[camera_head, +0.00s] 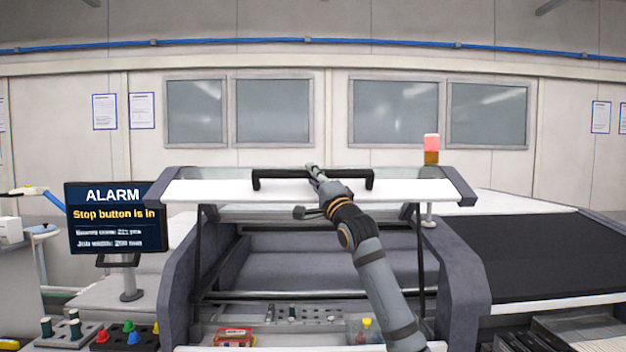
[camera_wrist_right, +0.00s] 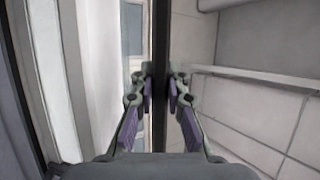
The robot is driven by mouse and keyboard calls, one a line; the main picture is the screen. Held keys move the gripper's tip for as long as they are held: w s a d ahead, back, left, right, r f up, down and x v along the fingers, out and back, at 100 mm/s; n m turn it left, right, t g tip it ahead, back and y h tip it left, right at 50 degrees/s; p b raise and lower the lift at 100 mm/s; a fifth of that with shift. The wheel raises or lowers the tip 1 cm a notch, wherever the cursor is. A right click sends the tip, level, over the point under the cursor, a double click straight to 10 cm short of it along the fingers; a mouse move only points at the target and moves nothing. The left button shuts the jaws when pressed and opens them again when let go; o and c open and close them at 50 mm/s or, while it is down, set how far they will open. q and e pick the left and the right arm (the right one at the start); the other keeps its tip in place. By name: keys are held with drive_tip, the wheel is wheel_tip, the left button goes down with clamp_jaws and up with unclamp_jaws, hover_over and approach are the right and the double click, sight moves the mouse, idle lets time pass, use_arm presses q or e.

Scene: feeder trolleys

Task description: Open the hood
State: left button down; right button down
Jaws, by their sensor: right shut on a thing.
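The hood (camera_head: 220,191) of the machine is raised, its white front panel lifted above the open bay on dark struts. A black bar handle (camera_head: 270,179) runs along the top of the panel. My right gripper (camera_head: 314,172) is at the middle of the handle, with my right arm reaching up from below. In the right wrist view, my right gripper (camera_wrist_right: 160,100) has its purple-padded fingers on either side of the dark handle bar (camera_wrist_right: 160,40), shut on it. My left gripper is not in view.
An alarm screen (camera_head: 116,218) reading "Stop button is in" stands left of the machine. A signal lamp (camera_head: 431,149) stands at the right. A black conveyor (camera_head: 560,255) lies to the right. Inside the bay are a red box (camera_head: 234,337) and several small parts.

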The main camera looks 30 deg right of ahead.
sight(308, 200)
drive_tip(key=s+f+b, duration=0.1)
drive_tip(key=f+b, duration=0.2)
drive_tip(key=s+a+f+n+t+b, duration=0.1)
drive_tip(key=f+b, duration=0.2)
drive_tip(key=b, duration=0.1)
drive_tip(key=s+f+t+y+b, duration=0.1)
drive_tip(key=f+b, duration=0.2)
drive_tip(key=shift+a+n+b, duration=0.3)
drive_tip(key=shift+a+n, duration=0.1)
drive_tip(key=c, duration=1.3)
unclamp_jaws()
drive_tip(key=shift+r, duration=0.1)
